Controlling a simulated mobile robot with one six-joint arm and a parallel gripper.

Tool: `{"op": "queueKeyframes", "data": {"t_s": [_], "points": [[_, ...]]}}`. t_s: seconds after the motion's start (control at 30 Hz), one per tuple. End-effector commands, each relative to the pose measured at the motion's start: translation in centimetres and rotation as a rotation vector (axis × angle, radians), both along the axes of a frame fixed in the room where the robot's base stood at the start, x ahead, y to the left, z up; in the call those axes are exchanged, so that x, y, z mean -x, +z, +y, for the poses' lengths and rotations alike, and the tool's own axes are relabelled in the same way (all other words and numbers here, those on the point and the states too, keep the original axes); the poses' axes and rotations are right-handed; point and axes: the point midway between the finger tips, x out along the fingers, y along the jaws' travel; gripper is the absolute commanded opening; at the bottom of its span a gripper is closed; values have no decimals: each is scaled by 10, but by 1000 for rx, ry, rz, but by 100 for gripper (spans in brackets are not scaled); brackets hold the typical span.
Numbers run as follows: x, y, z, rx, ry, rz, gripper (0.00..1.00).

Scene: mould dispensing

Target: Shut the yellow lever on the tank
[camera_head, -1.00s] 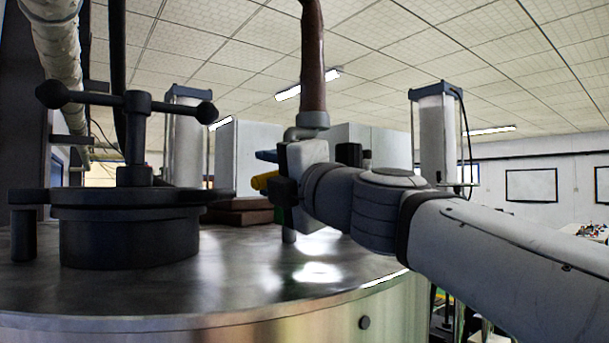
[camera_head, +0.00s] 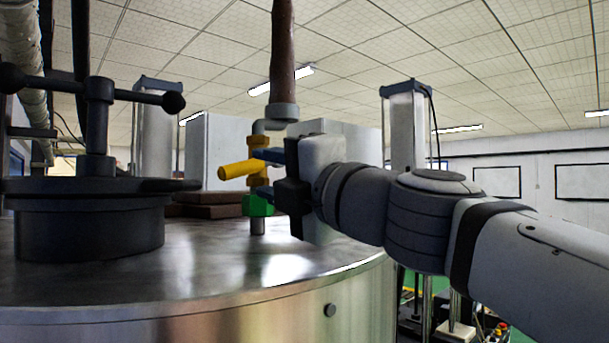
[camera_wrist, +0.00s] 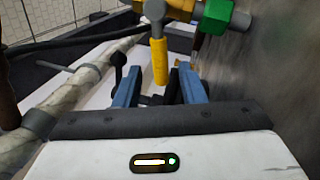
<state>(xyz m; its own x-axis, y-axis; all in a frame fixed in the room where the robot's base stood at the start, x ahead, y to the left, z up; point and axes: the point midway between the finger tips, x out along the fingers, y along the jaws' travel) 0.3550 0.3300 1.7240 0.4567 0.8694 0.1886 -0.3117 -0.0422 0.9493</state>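The yellow lever (camera_head: 238,170) sticks out sideways from a yellow valve (camera_head: 259,160) under a brown hose, above the metal tank (camera_head: 190,270). A green fitting (camera_head: 258,206) sits below the valve. My gripper (camera_head: 264,173) is at the valve's right, with one blue finger above the other in the head view. In the wrist view the lever (camera_wrist: 159,60) hangs down from the valve. My gripper (camera_wrist: 159,75) is open there, its blue fingers apart on either side of the lever's end. A gap shows on both sides, and no grip is visible.
A dark round hatch (camera_head: 90,225) with a ball-ended bar handle (camera_head: 98,90) stands at the tank top's left. The brown hose (camera_head: 283,50) rises above the valve. Brown blocks (camera_head: 203,203) lie behind. The tank's front top is clear.

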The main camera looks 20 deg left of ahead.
Motion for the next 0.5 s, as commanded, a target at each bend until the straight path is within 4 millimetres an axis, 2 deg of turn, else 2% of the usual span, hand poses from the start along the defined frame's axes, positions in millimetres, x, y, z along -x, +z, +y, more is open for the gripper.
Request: {"op": "queueKeyframes", "data": {"t_s": [0.07, 0.17, 0.4, 0.5], "points": [[2, -2, -2, 25, -6, -47, 30], [11, -5, -8, 126, -32, -230, 22], [36, -19, -37, 567, -151, -933, 2], [41, -23, -48, 718, -188, -1143, 0]]}}
